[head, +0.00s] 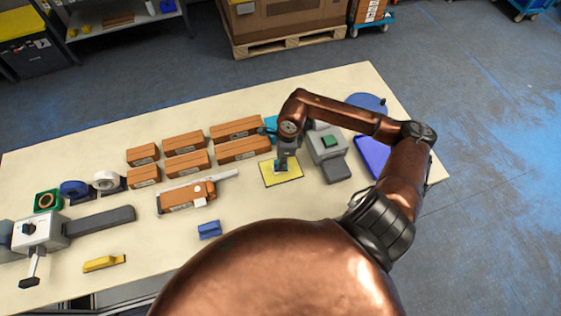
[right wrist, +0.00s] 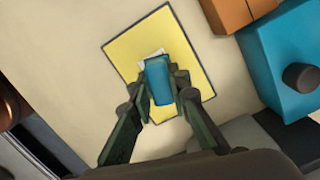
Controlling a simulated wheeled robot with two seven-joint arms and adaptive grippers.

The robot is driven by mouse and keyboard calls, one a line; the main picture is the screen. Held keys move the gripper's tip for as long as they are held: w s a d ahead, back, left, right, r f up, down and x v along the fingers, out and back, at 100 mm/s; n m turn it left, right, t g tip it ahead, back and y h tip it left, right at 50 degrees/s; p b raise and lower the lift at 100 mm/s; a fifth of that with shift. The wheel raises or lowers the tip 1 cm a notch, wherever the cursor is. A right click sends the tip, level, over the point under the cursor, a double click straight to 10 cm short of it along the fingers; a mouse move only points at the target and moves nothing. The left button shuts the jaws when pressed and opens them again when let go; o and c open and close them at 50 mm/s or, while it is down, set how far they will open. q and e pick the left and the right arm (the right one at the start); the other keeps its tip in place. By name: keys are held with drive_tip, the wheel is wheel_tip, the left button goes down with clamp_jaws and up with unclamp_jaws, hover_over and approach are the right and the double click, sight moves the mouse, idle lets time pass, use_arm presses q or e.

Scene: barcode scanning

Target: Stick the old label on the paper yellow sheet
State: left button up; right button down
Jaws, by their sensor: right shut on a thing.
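The yellow sheet (head: 292,178) lies flat on the pale table, right of the middle. It also shows in the right wrist view (right wrist: 123,48). My right gripper (head: 281,165) is directly above the sheet and shut on a small blue block (right wrist: 158,78). A whitish piece, which looks like the label (right wrist: 144,62), shows past the block's edge over the sheet. Most of it is hidden by the block and fingers. I cannot tell whether it touches the sheet. My left gripper is not in view.
Several brown boxes (head: 183,143) stand left of the sheet, with a brown package (head: 186,197) in front. A grey device (head: 325,146) stands close to the sheet's right. A blue block (head: 209,230) and a yellow one (head: 104,263) lie near the front edge.

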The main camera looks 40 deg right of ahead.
drive_tip(key=shift+f+b, duration=0.45)
drive_tip(key=shift+f, duration=0.05)
idle(0.5)
drive_tip(key=shift+s+f, duration=0.1)
drive_tip(key=shift+f, duration=0.05)
idle(1.5)
drive_tip(key=shift+r+p, duration=1.35)
drive_tip(key=shift+r, duration=2.25)
